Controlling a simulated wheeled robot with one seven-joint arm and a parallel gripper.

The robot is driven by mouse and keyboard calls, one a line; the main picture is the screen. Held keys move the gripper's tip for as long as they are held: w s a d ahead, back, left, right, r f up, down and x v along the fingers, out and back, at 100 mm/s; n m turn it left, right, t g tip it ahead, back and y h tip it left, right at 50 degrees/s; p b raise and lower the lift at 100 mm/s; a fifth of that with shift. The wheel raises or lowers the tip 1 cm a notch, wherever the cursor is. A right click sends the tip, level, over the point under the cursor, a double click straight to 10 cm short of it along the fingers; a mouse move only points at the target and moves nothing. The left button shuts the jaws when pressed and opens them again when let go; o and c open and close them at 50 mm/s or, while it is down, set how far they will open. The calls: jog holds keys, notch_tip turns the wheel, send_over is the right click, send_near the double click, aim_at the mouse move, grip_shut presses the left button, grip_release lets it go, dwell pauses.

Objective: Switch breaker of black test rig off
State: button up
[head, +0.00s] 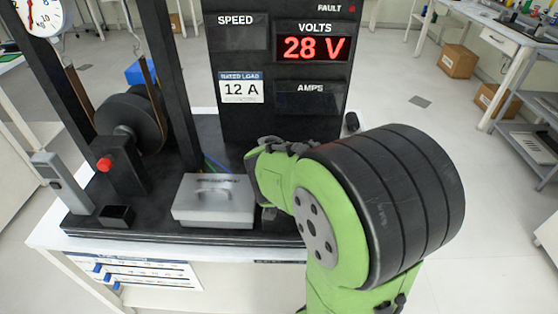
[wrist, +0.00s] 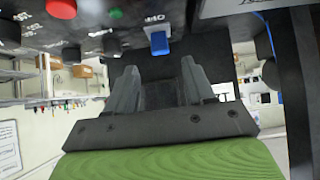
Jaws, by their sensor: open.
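The black test rig (head: 226,110) stands on a table in the head view, its volts display (head: 312,48) lit at 28 V. In the wrist view a dark control panel (wrist: 185,14) carries a blue switch lever (wrist: 158,42) with a small white label too unclear to read. I cannot tell for sure that this lever is the breaker. My gripper (wrist: 158,68) is open and empty, its two fingers pointing at the panel just short of the blue lever, which lies roughly between their lines. In the head view my arm hides the gripper and the lever.
A red knob (wrist: 62,8), a green button (wrist: 115,13) and several black knobs sit on the same panel. A grey lidded box (head: 214,202) and a red button (head: 104,164) on a black post stand on the rig's base. Floor at right is clear near the table.

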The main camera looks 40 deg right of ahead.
jog(key=p+v, duration=0.1)
jog(key=v, duration=0.6)
jog(key=s+a+r+n+g+y+p, duration=0.2)
jog(key=s+a+r+n+y+p, duration=0.3)
jog(key=s+a, duration=0.7)
notch_tip(320, 180, up, 6)
jog(key=s+n+p, duration=0.2)
jog(key=p, duration=0.2)
jog(key=shift+s+a+f+y, duration=0.15)
jog(key=shift+s+a+y, duration=0.25)
